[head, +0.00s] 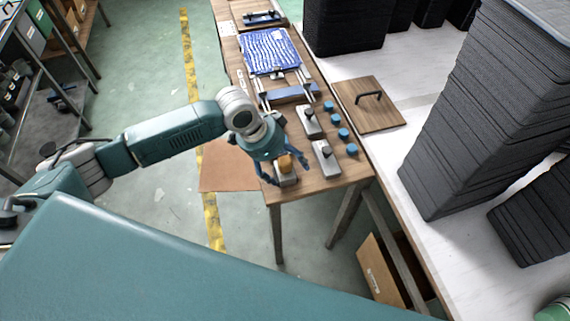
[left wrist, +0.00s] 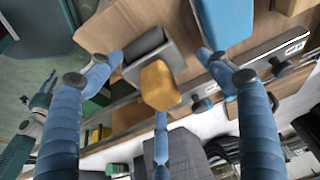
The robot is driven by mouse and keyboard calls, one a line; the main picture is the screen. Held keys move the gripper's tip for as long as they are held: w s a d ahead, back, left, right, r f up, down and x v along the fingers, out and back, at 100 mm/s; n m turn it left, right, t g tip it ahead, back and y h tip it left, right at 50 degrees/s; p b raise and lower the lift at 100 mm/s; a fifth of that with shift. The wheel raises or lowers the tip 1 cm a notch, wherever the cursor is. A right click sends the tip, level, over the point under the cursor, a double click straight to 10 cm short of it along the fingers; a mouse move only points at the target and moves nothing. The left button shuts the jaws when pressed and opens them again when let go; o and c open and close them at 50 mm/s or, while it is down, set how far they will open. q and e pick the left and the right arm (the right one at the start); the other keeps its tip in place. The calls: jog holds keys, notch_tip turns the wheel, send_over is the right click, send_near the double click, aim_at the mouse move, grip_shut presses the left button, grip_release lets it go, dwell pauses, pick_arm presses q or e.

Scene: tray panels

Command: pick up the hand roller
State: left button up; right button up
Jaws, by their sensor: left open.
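The hand roller seems to be the piece with an orange-brown grip (head: 286,162) at the near end of the narrow wooden table. In the left wrist view its grip (left wrist: 160,86) stands in front of a grey block with a dark cylinder. My left gripper (head: 285,172) is open above it, its blue fingers spread around the grip. In the left wrist view the fingers (left wrist: 160,72) lie apart from the grip on both sides, and a third finger is below. Whether any finger touches is unclear. What looks like my right gripper (left wrist: 45,92) shows small at the left edge; its opening is unclear.
Grey blocks with dark knobs (head: 325,156) stand close on the right, beside several blue discs (head: 343,133). Behind are a blue patterned sheet (head: 268,50) and a board with a black handle (head: 382,118). Dark tray stacks (head: 470,130) stand on the white table.

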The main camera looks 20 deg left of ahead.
pick_arm(q)
jog(key=shift+c, duration=1.3)
jog(key=c, duration=1.3)
jog(key=shift+c, duration=0.2)
pick_arm(e)
jog(key=shift+s+a+f, duration=0.1)
jog(key=shift+s+a, duration=0.1)
jog(key=shift+s, duration=0.85)
jog(key=shift+w, duration=0.1)
pick_arm(q)
jog(key=shift+r, duration=0.1)
jog(key=shift+c, duration=0.8)
jog(key=shift+r, duration=0.55)
jog(key=shift+c, duration=0.2)
notch_tip(320, 180, up, 19)
jog(key=b, duration=0.2)
pick_arm(e)
jog(key=shift+w+d+f, duration=0.1)
jog(key=shift+f, duration=0.4)
jog(key=shift+w+d+f, duration=0.1)
jog(key=shift+f, duration=0.35)
pick_arm(q)
jog(key=shift+f, duration=0.1)
